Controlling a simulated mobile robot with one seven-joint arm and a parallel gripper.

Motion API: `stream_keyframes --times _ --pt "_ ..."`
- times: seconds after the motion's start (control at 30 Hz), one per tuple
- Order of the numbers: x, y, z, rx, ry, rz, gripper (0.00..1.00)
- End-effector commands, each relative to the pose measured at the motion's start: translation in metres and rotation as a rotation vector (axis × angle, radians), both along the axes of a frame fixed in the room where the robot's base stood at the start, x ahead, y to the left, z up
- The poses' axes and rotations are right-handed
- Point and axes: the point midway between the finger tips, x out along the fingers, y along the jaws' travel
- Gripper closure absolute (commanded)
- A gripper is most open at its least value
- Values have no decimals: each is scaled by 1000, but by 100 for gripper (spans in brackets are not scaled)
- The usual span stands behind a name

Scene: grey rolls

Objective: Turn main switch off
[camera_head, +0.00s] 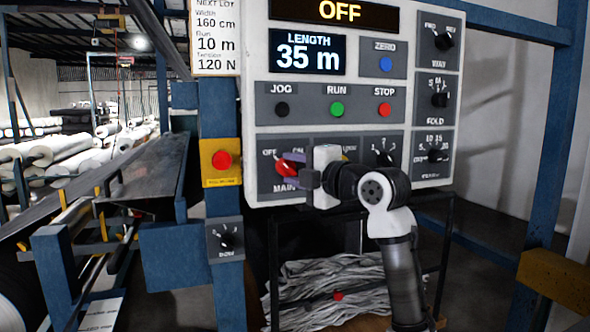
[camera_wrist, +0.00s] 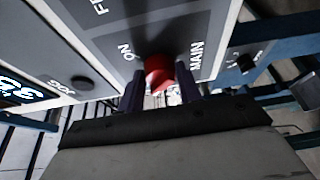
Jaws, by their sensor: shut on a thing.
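The main switch is a red knob (camera_head: 286,167) at the lower left of the white control panel (camera_head: 351,106). Its plate carries the labels OFF at left, ON at right and MAIN below. My gripper (camera_head: 293,168) reaches it from the right and front, with its purple fingers closed on either side of the knob. In the wrist view the red knob (camera_wrist: 158,72) sits between the two fingers of my gripper (camera_wrist: 160,88), next to the ON and MAIN lettering. The fingers hide part of the knob, and I cannot tell exactly which label it points to.
The top display (camera_head: 338,11) reads OFF, and the length display (camera_head: 307,53) reads 35 m. JOG, RUN and STOP buttons (camera_head: 384,110) sit above the switch. Other rotary knobs (camera_head: 383,159) are close by to the right. A red button on a yellow box (camera_head: 221,160) is at left.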

Motion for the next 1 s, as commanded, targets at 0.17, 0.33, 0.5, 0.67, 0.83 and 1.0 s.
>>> stream_keyframes --times 0.17,0.33,0.5,0.67,0.83,1.0 --pt "0 0 0 -1 0 -1 88" --pt "0 0 0 0 0 -1 44" --pt "0 0 0 0 0 0 44" --pt "-2 -2 0 1 -1 -1 44" --pt "-18 -16 -1 1 -2 -3 44" --pt "-48 -42 -1 2 -2 -4 44"
